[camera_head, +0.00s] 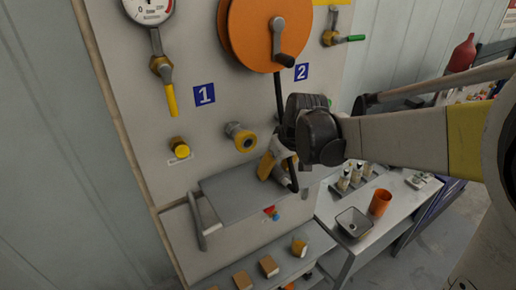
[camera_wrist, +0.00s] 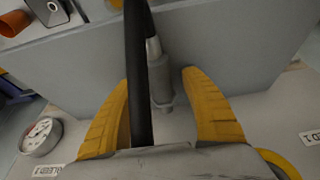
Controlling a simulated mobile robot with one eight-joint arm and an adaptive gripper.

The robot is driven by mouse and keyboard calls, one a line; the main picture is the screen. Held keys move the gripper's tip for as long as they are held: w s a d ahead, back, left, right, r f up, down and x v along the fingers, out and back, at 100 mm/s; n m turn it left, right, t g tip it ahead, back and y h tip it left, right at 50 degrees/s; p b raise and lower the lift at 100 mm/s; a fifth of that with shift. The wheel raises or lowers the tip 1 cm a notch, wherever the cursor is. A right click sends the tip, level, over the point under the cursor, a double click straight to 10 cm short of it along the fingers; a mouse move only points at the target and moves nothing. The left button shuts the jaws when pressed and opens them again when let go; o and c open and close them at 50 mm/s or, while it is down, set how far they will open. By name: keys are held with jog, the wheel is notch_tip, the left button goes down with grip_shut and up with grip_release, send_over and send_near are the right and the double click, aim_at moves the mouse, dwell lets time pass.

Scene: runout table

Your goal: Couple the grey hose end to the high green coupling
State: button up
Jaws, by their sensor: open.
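My gripper (camera_head: 277,178) is open in front of the wall panel, just above the grey shelf. In the wrist view, its yellow fingers (camera_wrist: 156,80) stand apart on either side of a grey cylindrical fitting, which looks like the grey hose end (camera_wrist: 161,82). Whether a finger touches it I cannot tell. A black hose (camera_wrist: 139,60) runs between the fingers, in front of the fitting. In the head view the hose (camera_head: 279,95) hangs from the orange reel, and its end is hidden by my gripper.
The orange reel (camera_head: 262,30) has a crank. A yellow-ringed coupling (camera_head: 241,137) and a yellow-capped one (camera_head: 180,149) protrude from the panel. The grey shelf (camera_head: 235,195) is below. A side table holds an orange cup (camera_head: 380,203) and a square bowl (camera_head: 353,222).

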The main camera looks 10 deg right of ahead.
aim_at(277, 167)
jog(key=shift+s, duration=0.15)
jog(key=shift+c, duration=1.2)
grip_shut()
jog(key=shift+r, duration=0.2)
jog(key=shift+r, duration=0.55)
jog(key=r, duration=0.2)
jog(key=r+b, duration=0.1)
jog(key=shift+d, duration=0.25)
jog(key=s+d+r+b, duration=0.1)
jog(key=s+d+r, duration=0.3)
jog(key=d+r, duration=0.3)
jog(key=shift+s+d+r, duration=0.15)
jog(key=shift+d+r, duration=0.15)
jog(key=shift+d, duration=0.8)
